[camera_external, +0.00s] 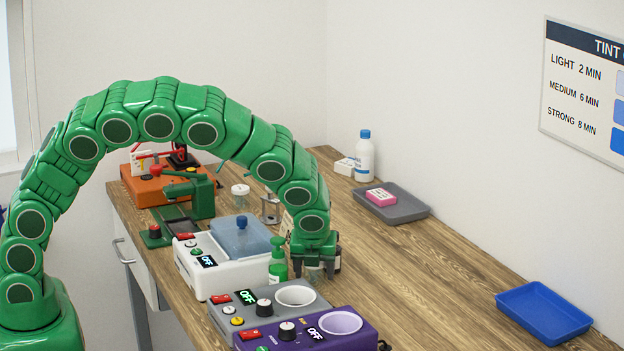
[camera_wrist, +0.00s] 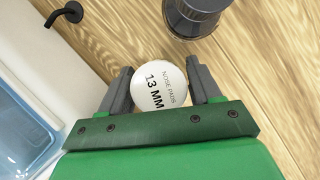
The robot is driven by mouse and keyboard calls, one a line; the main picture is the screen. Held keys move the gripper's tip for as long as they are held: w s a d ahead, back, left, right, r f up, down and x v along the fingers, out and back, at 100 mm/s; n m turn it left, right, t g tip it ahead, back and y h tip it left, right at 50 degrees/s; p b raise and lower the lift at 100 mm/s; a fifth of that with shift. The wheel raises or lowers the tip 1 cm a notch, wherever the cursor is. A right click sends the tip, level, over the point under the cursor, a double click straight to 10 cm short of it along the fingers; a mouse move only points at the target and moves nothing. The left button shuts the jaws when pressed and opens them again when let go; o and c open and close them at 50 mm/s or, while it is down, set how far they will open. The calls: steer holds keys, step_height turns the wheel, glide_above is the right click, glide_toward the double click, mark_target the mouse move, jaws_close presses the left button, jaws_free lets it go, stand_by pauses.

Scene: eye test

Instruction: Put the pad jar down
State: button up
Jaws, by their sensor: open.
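The pad jar has a round white lid reading "NOSE PADS 13 MM" (camera_wrist: 162,88) and sits between my fingers in the wrist view. In the external view the jar (camera_external: 314,273) shows only in part, low between the fingers and close to the wooden bench. My gripper (camera_external: 315,266), at the end of the green arm, points down with its jaws open around the jar. It also shows in the wrist view (camera_wrist: 161,82), with a finger on each side of the lid. The jar's base is mostly hidden, so I cannot tell whether it touches the bench.
A green pump bottle (camera_external: 277,265) and a white machine with a blue tank (camera_external: 240,267) stand close left. A grey machine (camera_external: 265,312) and a purple machine (camera_external: 350,330) stand in front. A dark round object (camera_wrist: 192,15) lies beyond the jar. Bench to the right is clear before the blue tray (camera_external: 545,312).

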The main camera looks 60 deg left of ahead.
steer(key=c, duration=0.8)
steer(key=shift+c, duration=0.2)
